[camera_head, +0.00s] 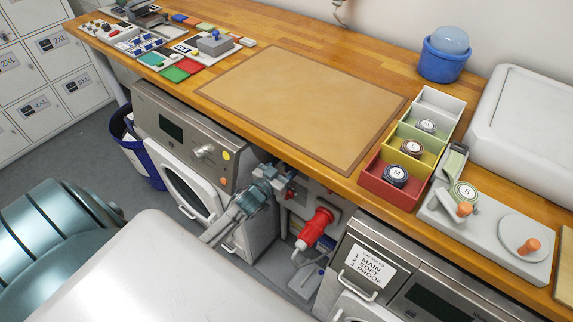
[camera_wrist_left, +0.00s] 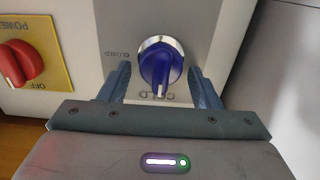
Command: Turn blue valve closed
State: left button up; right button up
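The blue valve (camera_wrist_left: 161,62) is a round knob with a raised grip bar on a silver collar, on a light grey panel. Its white mark points down in the left wrist view, toward the upside-down word COLD. The word CLOSED (camera_wrist_left: 119,53) is printed upside down to its left. My left gripper (camera_wrist_left: 160,72) is open, one finger on each side of the knob, with gaps visible. In the head view my left gripper (camera_head: 284,178) is under the counter edge at the panel, and the valve is hidden there. My right gripper is not in view.
A red power switch (camera_wrist_left: 20,62) on a yellow plate is left of the valve. In the head view, a red plug (camera_head: 318,221) sticks out right of my left gripper. Appliances (camera_head: 190,140) flank the gap. The wooden counter (camera_head: 330,45) overhangs above.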

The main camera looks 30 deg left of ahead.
pick_arm(q)
jog(key=c, duration=0.8)
